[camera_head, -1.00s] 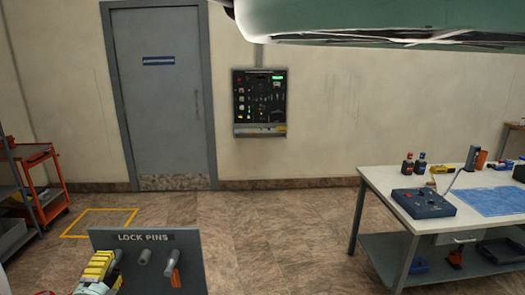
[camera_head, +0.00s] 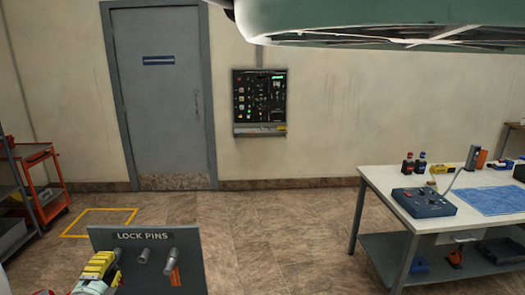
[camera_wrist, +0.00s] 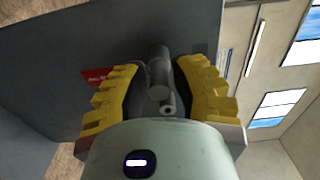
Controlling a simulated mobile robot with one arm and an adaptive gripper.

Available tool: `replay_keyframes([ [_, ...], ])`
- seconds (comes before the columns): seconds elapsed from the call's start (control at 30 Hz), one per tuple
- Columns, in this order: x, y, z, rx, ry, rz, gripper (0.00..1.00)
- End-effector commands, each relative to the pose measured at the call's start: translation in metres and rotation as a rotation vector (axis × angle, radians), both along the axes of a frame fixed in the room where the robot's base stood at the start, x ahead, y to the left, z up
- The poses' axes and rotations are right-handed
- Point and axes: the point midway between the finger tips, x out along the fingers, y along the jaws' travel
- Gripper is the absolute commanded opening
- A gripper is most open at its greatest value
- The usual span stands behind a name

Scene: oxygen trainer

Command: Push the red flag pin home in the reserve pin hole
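The grey LOCK PINS board (camera_head: 190,240) stands at the bottom of the head view. Grey cylinders stick out of its face: a middle one (camera_head: 144,256) and a right one (camera_head: 171,261) with an orange-red tag (camera_head: 175,276) below it. My gripper (camera_head: 108,264) is at the board's left side, its yellow fingers around the leftmost cylinder. In the wrist view the fingers (camera_wrist: 160,88) stand on both sides of a grey cylinder (camera_wrist: 158,66). A red flag (camera_wrist: 96,76) shows beside the left finger, partly hidden. I cannot tell whether the pads touch the cylinder or how deep any pin sits.
A white workbench (camera_head: 385,180) with a blue control box (camera_head: 423,203) and a blue mat (camera_head: 495,201) stands at right. An orange cart (camera_head: 40,185) is at left. A black panel (camera_head: 259,97) hangs on the back wall. The floor behind the board is clear.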

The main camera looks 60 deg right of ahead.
Motion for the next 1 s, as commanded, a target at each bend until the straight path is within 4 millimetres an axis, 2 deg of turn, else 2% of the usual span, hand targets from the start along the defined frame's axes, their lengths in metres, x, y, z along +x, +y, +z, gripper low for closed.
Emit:
replay_keyframes([
  [0.03,0.000,0.000,0.000,0.000,0.000,-0.001,0.17],
  [0.2,0.000,0.000,0.000,0.000,0.000,0.000,0.00],
  [0.6,0.000,0.001,0.001,-0.002,-0.001,0.000,0.00],
  [1.0,-0.009,0.013,0.001,-0.003,-0.003,0.001,0.00],
])
